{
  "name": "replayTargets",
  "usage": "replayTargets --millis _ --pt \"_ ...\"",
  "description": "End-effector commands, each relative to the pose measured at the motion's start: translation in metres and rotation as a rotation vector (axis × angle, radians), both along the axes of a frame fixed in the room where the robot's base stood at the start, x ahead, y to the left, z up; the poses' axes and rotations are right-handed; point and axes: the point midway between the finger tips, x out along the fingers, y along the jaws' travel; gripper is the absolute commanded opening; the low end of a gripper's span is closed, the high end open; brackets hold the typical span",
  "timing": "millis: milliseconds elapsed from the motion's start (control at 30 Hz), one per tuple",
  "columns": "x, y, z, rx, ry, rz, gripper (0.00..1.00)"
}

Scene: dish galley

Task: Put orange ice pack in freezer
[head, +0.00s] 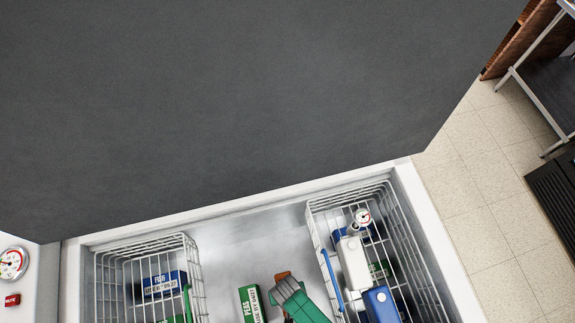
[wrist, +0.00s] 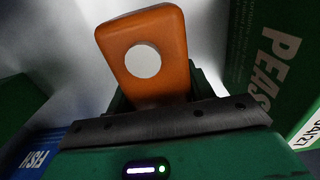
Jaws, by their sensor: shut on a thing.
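The orange ice pack (wrist: 145,55), a rounded block with a pale round spot, is held in my gripper (wrist: 165,110). In the head view, only a small orange part of the pack (head: 283,275) shows at the tip of my green gripper (head: 297,294). My gripper is shut on the pack, inside the open chest freezer (head: 240,205), between two wire baskets. The jaws hide the pack's lower end in the wrist view. I cannot tell whether the pack touches the freezer floor.
A green PEAS box (head: 250,304) stands just left of my gripper. The left wire basket (head: 150,247) holds boxes; the right wire basket (head: 345,193) has a round dial (head: 362,216) and boxes. A blue FISH box (wrist: 48,153) is at the wrist view's lower left. Pale floor shows behind the pack.

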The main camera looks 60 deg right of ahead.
Motion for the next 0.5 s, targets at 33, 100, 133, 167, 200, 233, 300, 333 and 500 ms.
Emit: replayTargets --millis 33,100,133,167,200,233,300,333,500 --pt "0.0007 -0.0002 0.0013 0.000 -0.001 0.000 0.17" --pt "0.0006 -0.0002 0.0017 0.000 -0.001 0.000 0.17" --pt "0.0006 -0.0002 0.0017 0.000 -0.001 0.000 0.17" --pt "0.0006 -0.0002 0.0017 0.000 -0.001 0.000 0.17" --pt "0.0006 -0.0001 0.0008 0.000 -0.001 0.000 0.17" --pt "0.0006 -0.0001 -0.0005 0.000 -0.001 0.000 0.17" --pt "0.0006 -0.0002 -0.0031 0.000 -0.001 0.000 0.17" --pt "0.0004 0.0000 -0.0018 -0.001 -0.001 0.000 0.59" --pt "0.0001 0.0000 -0.0015 0.000 0.000 0.000 0.74"
